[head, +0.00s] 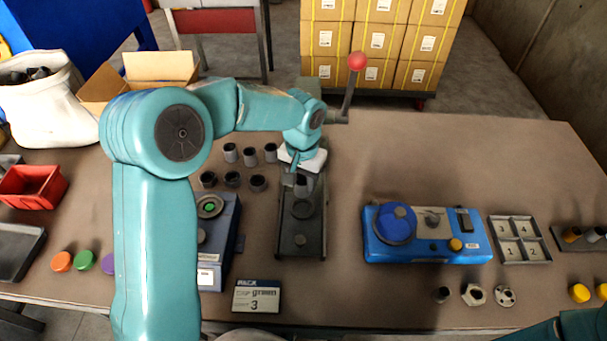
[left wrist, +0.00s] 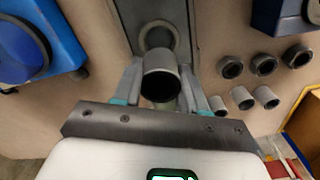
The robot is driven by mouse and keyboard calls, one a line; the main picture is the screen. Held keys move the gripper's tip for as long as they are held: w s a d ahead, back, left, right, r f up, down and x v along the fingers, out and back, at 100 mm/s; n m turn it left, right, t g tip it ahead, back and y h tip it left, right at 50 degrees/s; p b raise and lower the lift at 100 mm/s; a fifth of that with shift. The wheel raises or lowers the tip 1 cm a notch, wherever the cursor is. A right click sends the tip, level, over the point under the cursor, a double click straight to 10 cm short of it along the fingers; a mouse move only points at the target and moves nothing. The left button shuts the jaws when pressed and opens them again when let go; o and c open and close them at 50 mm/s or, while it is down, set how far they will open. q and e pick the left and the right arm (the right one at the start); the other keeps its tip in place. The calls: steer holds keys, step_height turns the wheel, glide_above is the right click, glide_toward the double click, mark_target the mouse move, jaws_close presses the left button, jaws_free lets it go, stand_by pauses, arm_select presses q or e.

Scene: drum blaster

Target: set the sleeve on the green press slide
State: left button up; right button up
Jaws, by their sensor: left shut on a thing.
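My left gripper (head: 300,182) is over the far part of the dark grey press slide (head: 313,238); no green shows on the slide. In the left wrist view, my left gripper (left wrist: 160,82) is shut on a grey hollow sleeve (left wrist: 162,65), one finger on each side. A round ring seat (left wrist: 158,33) on the slide shows just beyond the sleeve and partly behind it. The sleeve looks roughly upright; I cannot tell whether it touches the slide. My right gripper is out of view.
Several loose grey sleeves (head: 250,157) and dark rings (head: 232,180) stand left of the slide. The red-knobbed lever (head: 357,62) rises behind. A blue machine (head: 425,248) stands right, with clear table between.

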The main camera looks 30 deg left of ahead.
arm_select(q)
steer(key=shift+s+d+f+b, duration=0.1)
steer(key=shift+s+f+b, duration=0.1)
steer(key=shift+f+b, duration=0.3)
steer(key=shift+s+d+f+b, duration=0.1)
steer(key=shift+s+f+b, duration=0.05)
steer(key=shift+f, duration=0.55)
steer(key=f, duration=0.1)
steer(key=f+b, duration=0.2)
steer(key=shift+w+a, duration=0.15)
steer(key=shift+w, duration=0.1)
steer(key=shift+s+f+b, duration=0.2)
steer(key=shift+f+b, duration=0.1)
steer(key=shift+f, duration=0.1)
steer(key=shift+w+f, duration=0.15)
steer(key=shift+w, duration=0.05)
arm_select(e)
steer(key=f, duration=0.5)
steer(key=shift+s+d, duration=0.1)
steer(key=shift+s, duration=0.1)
arm_select(q)
steer(key=shift+s, duration=0.15)
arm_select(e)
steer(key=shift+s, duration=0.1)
